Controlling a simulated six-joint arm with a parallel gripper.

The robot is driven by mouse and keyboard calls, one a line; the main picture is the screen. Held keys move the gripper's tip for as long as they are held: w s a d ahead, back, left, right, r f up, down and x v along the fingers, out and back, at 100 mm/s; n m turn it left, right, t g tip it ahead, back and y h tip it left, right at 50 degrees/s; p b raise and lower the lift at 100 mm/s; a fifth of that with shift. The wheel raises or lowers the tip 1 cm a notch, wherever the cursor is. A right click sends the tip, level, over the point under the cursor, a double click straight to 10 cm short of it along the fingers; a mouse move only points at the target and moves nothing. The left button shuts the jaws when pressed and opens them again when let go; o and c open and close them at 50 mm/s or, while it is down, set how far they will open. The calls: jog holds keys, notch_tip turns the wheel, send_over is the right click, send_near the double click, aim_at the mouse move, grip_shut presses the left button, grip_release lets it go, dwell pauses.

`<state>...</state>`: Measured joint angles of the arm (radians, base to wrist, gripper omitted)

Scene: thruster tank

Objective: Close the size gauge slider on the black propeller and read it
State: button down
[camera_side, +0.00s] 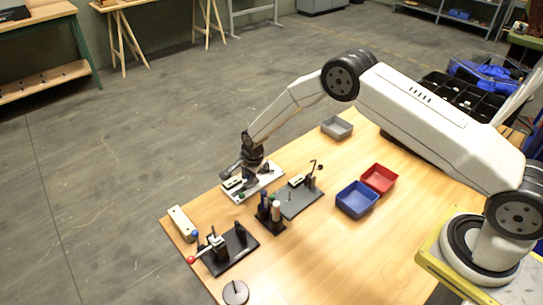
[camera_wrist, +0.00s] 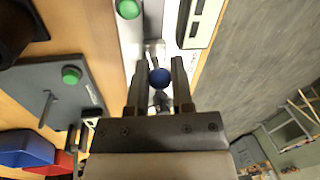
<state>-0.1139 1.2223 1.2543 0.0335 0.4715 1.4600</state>
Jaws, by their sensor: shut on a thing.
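The size gauge appears to be the white plate (camera_side: 268,184) near the table's far edge; part of it shows in the wrist view (camera_wrist: 132,40). A green button (camera_wrist: 128,9) and a display-like block (camera_wrist: 201,22) are on it. My gripper (camera_side: 243,174) is down over this plate. In the wrist view my gripper (camera_wrist: 160,82) has its two fingers on either side of a blue ball knob (camera_wrist: 160,77), shut on it. The knob seems to be the slider's handle. I cannot make out the black propeller, and the readout is not legible.
A dark grey board (camera_side: 298,203) with a post and a green button (camera_wrist: 71,75) lies beside the plate. A black tool stand (camera_side: 271,225), a black lever fixture (camera_side: 230,262), blue (camera_side: 357,200), red (camera_side: 379,179) and grey (camera_side: 337,127) bins stand around. The table's front right is clear.

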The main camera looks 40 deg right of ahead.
aim_at(258, 185)
jog(key=shift+d, duration=1)
jog(key=c, duration=0.5)
grip_release()
jog(key=shift+r, duration=0.1)
jog(key=shift+s+d+r, duration=0.1)
jog(key=shift+s+r, duration=0.15)
jog(key=shift+r, duration=1)
jog(key=shift+s+r, duration=0.25)
jog(key=shift+r, duration=1.05)
jog(key=shift+s+d+r, duration=0.1)
jog(key=shift+s+r, duration=0.15)
jog(key=shift+r, duration=1)
